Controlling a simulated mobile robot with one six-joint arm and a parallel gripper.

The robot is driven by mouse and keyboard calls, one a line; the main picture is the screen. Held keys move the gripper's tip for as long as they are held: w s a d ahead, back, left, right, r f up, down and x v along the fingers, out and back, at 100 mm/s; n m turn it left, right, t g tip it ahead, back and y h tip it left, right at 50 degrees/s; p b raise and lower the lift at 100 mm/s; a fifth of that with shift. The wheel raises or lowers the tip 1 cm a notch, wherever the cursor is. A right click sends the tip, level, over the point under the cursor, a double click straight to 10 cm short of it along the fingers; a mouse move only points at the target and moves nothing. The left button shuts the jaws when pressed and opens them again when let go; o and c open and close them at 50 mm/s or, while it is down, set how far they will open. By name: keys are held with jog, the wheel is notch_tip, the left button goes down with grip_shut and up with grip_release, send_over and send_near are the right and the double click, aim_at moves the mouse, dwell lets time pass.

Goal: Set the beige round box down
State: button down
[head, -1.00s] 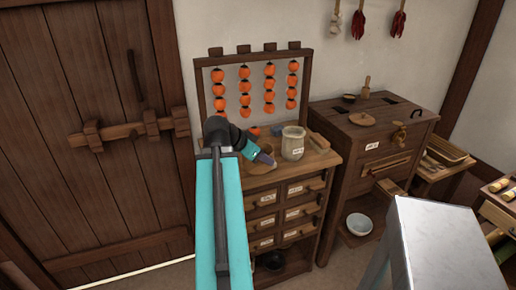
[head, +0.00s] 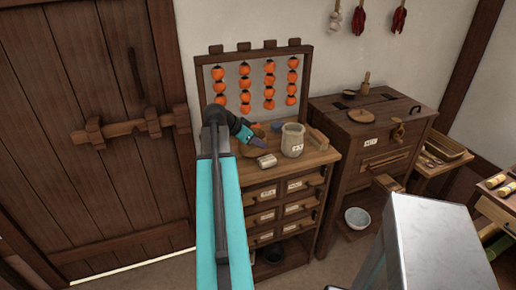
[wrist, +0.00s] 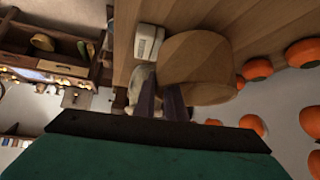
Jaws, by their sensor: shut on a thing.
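The beige round box (wrist: 195,65) shows large in the wrist view, just beyond the fingers, with the wooden boards of the cabinet top behind it. My gripper (wrist: 160,102) is shut on it at its near edge. In the head view my gripper (head: 250,138) is over the back left of the small drawer cabinet (head: 322,157). There the box (head: 257,130) is mostly hidden behind the gripper. I cannot tell whether its base touches the cabinet top.
A pale labelled cylinder (head: 266,160) lies near the cabinet's front edge. A labelled jar (head: 293,140) stands to the right, with a small blue thing (head: 277,127) behind. Strings of orange fruit (head: 269,84) hang on the rack at the back. Free board shows at front left.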

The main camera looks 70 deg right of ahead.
aim_at(258, 149)
jog(key=shift+w+d, duration=0.3)
jog(key=shift+d, duration=0.15)
jog(key=shift+f, duration=0.1)
jog(key=shift+f+p, duration=0.75)
jog(key=shift+f, duration=0.9)
jog(key=shift+f, duration=0.15)
jog(key=c, duration=1.8)
grip_release()
jog(key=shift+b+v, duration=1.6)
jog(key=shift+v, duration=4.5)
